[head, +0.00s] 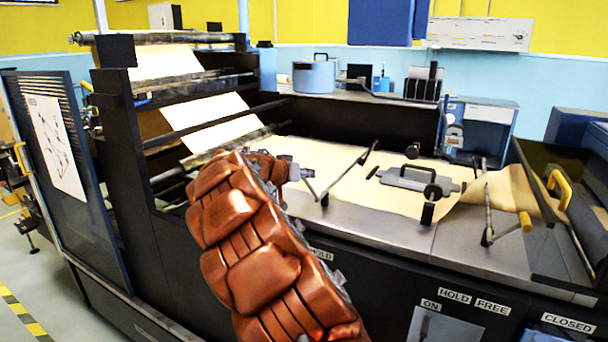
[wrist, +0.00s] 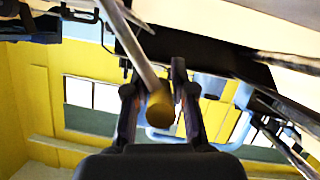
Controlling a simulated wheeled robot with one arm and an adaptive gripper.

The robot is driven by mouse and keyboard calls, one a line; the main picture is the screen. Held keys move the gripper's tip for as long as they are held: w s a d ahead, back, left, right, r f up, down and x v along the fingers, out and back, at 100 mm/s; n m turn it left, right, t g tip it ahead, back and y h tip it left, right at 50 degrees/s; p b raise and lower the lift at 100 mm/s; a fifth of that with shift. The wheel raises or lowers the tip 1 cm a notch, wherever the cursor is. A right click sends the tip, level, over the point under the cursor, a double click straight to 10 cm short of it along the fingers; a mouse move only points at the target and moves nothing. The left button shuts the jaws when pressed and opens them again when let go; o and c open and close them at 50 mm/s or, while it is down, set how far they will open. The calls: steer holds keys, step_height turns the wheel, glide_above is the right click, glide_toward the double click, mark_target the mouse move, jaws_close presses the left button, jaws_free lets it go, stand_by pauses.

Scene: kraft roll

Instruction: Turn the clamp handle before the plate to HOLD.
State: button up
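In the wrist view, a clamp handle (wrist: 160,108) with a yellow-brown grip on a grey rod lies between the two fingers of my gripper (wrist: 154,88). The fingers stand apart, with slight gaps showing beside the grip. In the head view my copper-coloured arm hides most of the gripper and that grip. A grey plate (head: 415,179) with a dark carry handle lies on the brown paper (head: 330,165). A second lever with a yellow grip (head: 525,222) stands at right.
Dark roller frames (head: 125,130) carry the paper at left. A thin black-tipped lever (head: 347,174) rises near my gripper. A dark guard with a yellow handle (head: 558,189) stands at right. A blue pot (head: 314,76) stands on the back ledge.

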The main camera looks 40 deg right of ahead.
jaws_close()
steer(key=shift+w, duration=0.1)
